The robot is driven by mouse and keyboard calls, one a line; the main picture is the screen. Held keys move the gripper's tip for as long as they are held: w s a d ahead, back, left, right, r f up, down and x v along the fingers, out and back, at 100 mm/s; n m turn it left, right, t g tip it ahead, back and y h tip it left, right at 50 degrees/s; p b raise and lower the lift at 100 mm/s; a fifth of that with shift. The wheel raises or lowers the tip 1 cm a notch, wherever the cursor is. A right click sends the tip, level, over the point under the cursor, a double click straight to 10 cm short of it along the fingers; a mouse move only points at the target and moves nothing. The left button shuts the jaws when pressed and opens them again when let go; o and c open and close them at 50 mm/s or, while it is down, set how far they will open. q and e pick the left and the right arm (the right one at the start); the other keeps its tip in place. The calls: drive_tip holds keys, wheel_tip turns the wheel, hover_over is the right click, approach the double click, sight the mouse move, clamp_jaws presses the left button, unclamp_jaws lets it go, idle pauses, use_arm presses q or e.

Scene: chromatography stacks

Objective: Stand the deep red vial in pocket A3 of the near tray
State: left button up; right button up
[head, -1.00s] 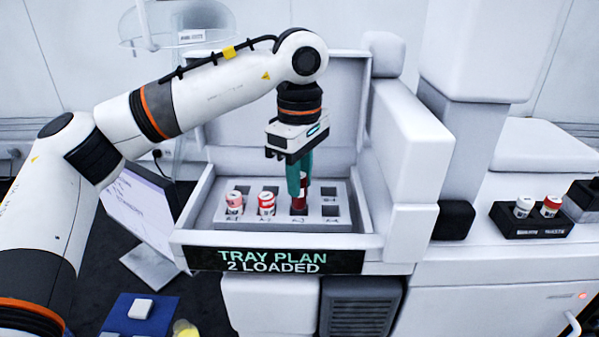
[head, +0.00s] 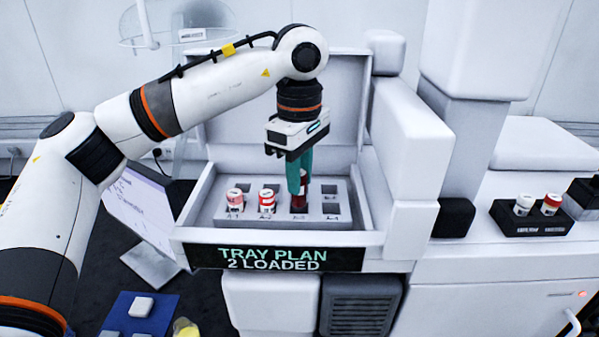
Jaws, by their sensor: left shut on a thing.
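The deep red vial (head: 300,196) is upright at the third pocket from the left in the front row of the near tray (head: 231,222). My left gripper (head: 300,180) points straight down and is shut on the vial's upper part. The vial's lower end is at the pocket opening; I cannot tell how deep it sits. Two red-and-white vials stand in the first pocket (head: 235,200) and second pocket (head: 267,201) of that row. The fourth pocket (head: 331,208) is empty. My right gripper is not in view.
The tray lies in an open white bay with raised side walls and a front display (head: 270,259) reading "TRAY PLAN 2 LOADED". A black rack (head: 530,226) with two vials stands at right. A monitor (head: 140,205) stands left of the bay.

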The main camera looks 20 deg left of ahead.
use_arm(q)
drive_tip(key=shift+f+b, duration=0.9)
drive_tip(key=shift+f, duration=0.4)
drive_tip(key=shift+f+b, duration=0.55)
drive_tip(key=shift+f, duration=0.1)
drive_tip(key=o, duration=1.1)
drive_tip(key=shift+c, duration=0.2)
drive_tip(key=shift+o, duration=0.3)
drive_tip(key=o, duration=0.3)
drive_tip(key=shift+o, duration=0.2)
drive_tip(key=shift+r, duration=0.1)
